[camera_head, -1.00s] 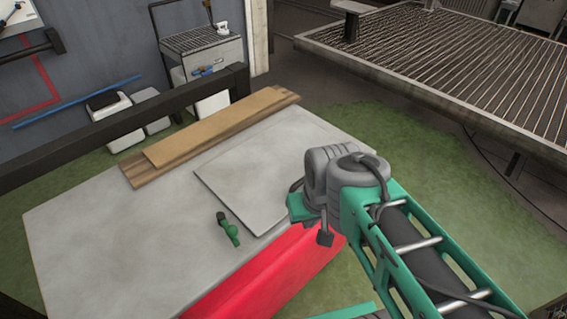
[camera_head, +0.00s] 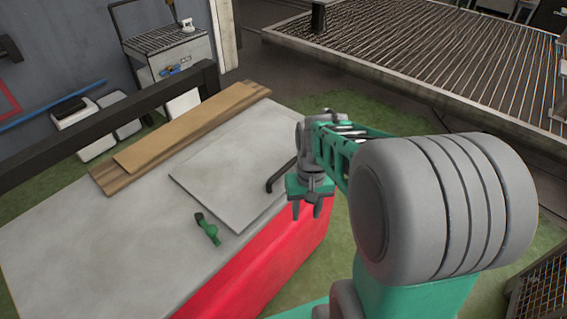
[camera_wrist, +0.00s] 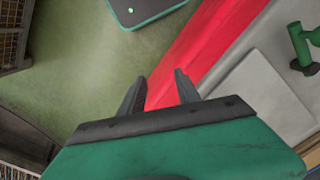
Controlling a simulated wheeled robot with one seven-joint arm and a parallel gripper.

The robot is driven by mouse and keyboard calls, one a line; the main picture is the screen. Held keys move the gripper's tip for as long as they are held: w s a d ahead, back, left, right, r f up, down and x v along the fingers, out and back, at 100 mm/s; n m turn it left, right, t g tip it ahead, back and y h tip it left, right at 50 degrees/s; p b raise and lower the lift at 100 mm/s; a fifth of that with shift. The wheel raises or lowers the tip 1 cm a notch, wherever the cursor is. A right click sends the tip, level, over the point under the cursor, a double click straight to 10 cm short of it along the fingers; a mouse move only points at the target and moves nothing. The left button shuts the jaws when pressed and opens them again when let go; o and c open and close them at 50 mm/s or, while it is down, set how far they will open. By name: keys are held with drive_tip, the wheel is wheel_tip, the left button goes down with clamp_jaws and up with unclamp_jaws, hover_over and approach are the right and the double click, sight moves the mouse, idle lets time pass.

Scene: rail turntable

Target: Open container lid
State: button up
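The container is a long red box (camera_head: 247,277) with a grey top. A flat grey square lid (camera_head: 235,160) lies shut on the top; part of it shows in the wrist view (camera_wrist: 262,90). A dark bar handle (camera_head: 281,176) stands at the lid's right edge. My gripper (camera_head: 306,209) points down just right of the handle, near the box's red side, and appears apart from it. In the wrist view my gripper (camera_wrist: 160,88) has two separated fingers with nothing between them, over the floor and red side.
A small green tool (camera_head: 207,229) lies on the box top near the lid's front corner. Brown planks (camera_head: 180,135) lie along the back edge, with a black rail (camera_head: 120,120) behind. A grated metal table (camera_head: 420,70) stands at the back right. Green floor lies between.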

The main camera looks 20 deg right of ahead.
drive_tip(key=w+d+m, duration=0.1)
drive_tip(key=w+d, duration=0.1)
drive_tip(key=w, duration=0.6)
drive_tip(key=m+t, duration=0.2)
drive_tip(key=m, duration=0.3)
approach(286, 166)
drive_tip(key=f+m, duration=0.1)
drive_tip(key=f, duration=0.2)
drive_tip(key=f+m, duration=0.1)
drive_tip(key=f, duration=0.1)
drive_tip(key=w+f+m, duration=0.1)
drive_tip(key=f, duration=0.2)
drive_tip(key=shift+w+a+f+m+y, duration=0.1)
drive_tip(key=shift+a+f+m+y, duration=0.05)
drive_tip(key=shift+f+m+y, duration=0.2)
drive_tip(key=shift+c, duration=0.4)
drive_tip(key=shift+r, duration=0.1)
clamp_jaws()
